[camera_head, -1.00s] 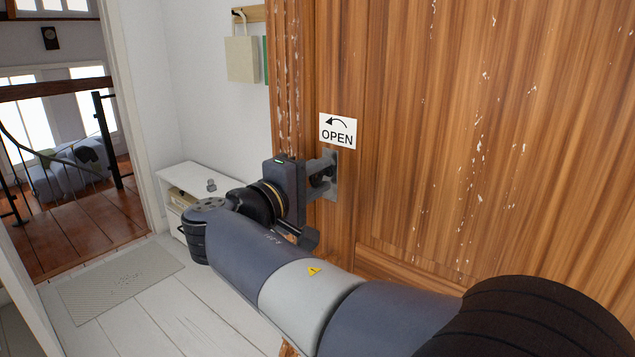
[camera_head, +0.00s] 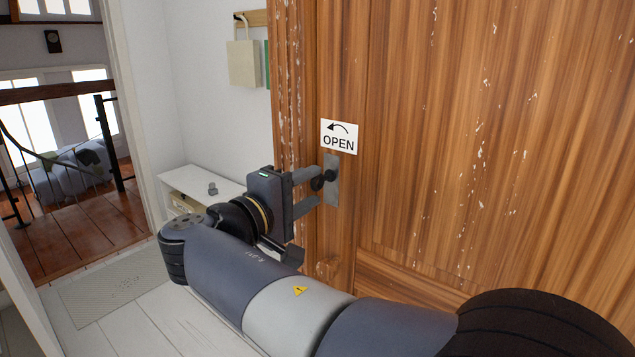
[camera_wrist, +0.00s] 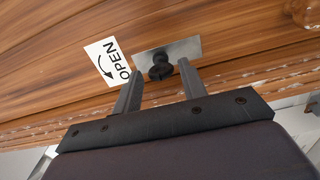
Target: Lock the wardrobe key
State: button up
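The wardrobe (camera_head: 420,130) has a worn wooden door on the right. A metal lock plate (camera_head: 332,190) is on it, below a white OPEN sign (camera_head: 339,137) with an arrow curving left. The dark key (camera_head: 324,178) sticks out of the plate; the key (camera_wrist: 160,66) also shows in the wrist view. My gripper (camera_head: 310,188) is open in front of the plate. In the wrist view its two fingers (camera_wrist: 158,82) are apart, with the key seen between and beyond their tips. No finger clearly touches the key.
A low white shelf unit (camera_head: 190,180) stands left of the wardrobe, with a small grey object (camera_head: 212,188) on top. Bags (camera_head: 243,63) hang on the wall above. A mat (camera_head: 115,292) lies on the white floor near the doorway at left.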

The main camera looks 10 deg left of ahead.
aim_at(313, 187)
jog(key=v, duration=0.7)
jog(key=shift+s+a+p, duration=0.15)
jog(key=shift+s+p, duration=0.05)
jog(key=shift+p, duration=0.2)
jog(key=b+x, duration=0.1)
jog(key=x, duration=0.9)
jog(key=shift+w+d, duration=0.2)
jog(key=shift+w, duration=0.15)
